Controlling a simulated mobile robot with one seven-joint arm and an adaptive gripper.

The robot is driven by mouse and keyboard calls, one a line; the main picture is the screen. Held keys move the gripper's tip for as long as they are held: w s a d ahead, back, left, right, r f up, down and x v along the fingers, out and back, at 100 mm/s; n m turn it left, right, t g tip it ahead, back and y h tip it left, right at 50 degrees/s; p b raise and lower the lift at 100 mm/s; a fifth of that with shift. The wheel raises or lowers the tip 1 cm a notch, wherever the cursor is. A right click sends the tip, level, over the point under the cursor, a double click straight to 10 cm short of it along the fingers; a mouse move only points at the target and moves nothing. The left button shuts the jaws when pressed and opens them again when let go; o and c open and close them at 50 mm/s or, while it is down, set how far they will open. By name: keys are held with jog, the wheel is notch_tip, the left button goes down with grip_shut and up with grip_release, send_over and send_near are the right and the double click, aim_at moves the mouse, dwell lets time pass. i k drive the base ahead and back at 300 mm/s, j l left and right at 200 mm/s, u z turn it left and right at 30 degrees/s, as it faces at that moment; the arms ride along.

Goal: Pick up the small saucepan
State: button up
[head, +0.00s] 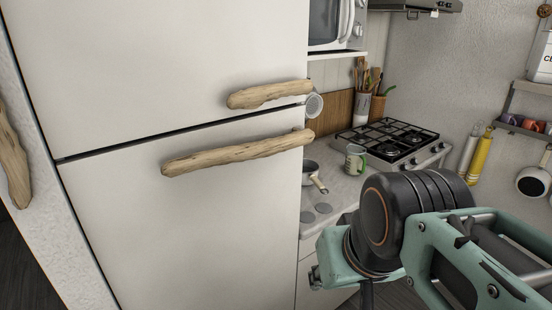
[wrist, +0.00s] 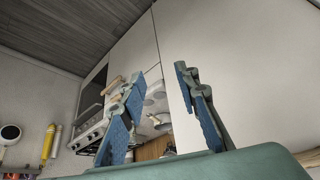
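The small saucepan (head: 312,172), dark inside with a pale handle pointing toward the front right, stands on the counter beside the fridge. My gripper (wrist: 156,80) shows in the wrist view with its two blue-padded fingers wide apart and nothing held between them. In the head view my arm's wrist fills the lower right, in front of the counter, and the fingers are mostly hidden. The gripper looks well apart from the saucepan. I cannot pick out the saucepan with certainty in the wrist view.
The fridge (head: 120,75) with driftwood handles (head: 235,153) stands left of the saucepan. A green-and-white mug (head: 355,160) is close on its right, before the gas hob (head: 388,141). Utensil pots (head: 363,107) stand behind. Round grey discs (head: 315,213) lie on the counter's front.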

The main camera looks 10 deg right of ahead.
aim_at(309, 171)
jog(key=i+l, duration=0.15)
jog(key=l, duration=0.2)
jog(key=i+l, duration=0.1)
jog(key=l, duration=0.2)
jog(key=i+l, duration=0.7)
jog(key=i, duration=0.2)
jog(key=i+l, duration=0.6)
jog(key=l, duration=0.15)
jog(key=i+j, duration=0.15)
jog(key=i+z, duration=0.05)
jog(key=i, duration=0.05)
